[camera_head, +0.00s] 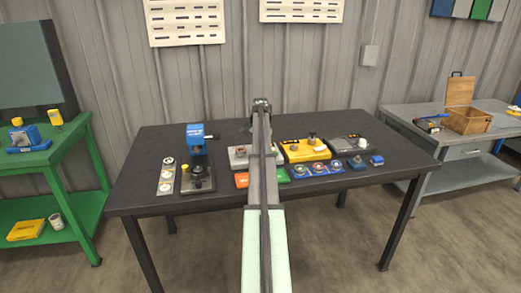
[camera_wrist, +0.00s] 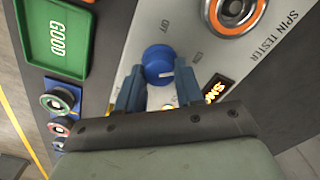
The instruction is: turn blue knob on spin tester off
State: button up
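The spin tester (camera_wrist: 180,20) is a light grey panel in the wrist view, with its name printed at the right. Its round blue knob (camera_wrist: 158,62) has a white pointer line toward the right of the picture. In the head view the grey tester (camera_head: 238,157) is partly hidden behind my arm, which also hides the knob and gripper.
An amber lit display (camera_wrist: 215,90) and an orange-ringed round part (camera_wrist: 238,12) are on the panel. A green GOOD tray (camera_wrist: 62,38) lies beside it. On the dark table (camera_head: 150,225), a yellow device (camera_head: 305,150) and several blue blocks stand to the right; the front strip is clear.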

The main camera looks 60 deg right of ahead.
jog(key=c, duration=0.5)
jog(key=shift+c, duration=0.2)
jog(key=shift+n, duration=0.4)
jog(key=n, duration=0.2)
jog(key=shift+n, duration=0.4)
jog(key=n, duration=0.3)
jog(key=shift+w+n, duration=0.1)
jog(key=shift+n, duration=0.2)
jog(key=n, duration=0.6)
jog(key=shift+n, duration=0.3)
jog(key=o, duration=1)
jog(key=shift+a, duration=0.1)
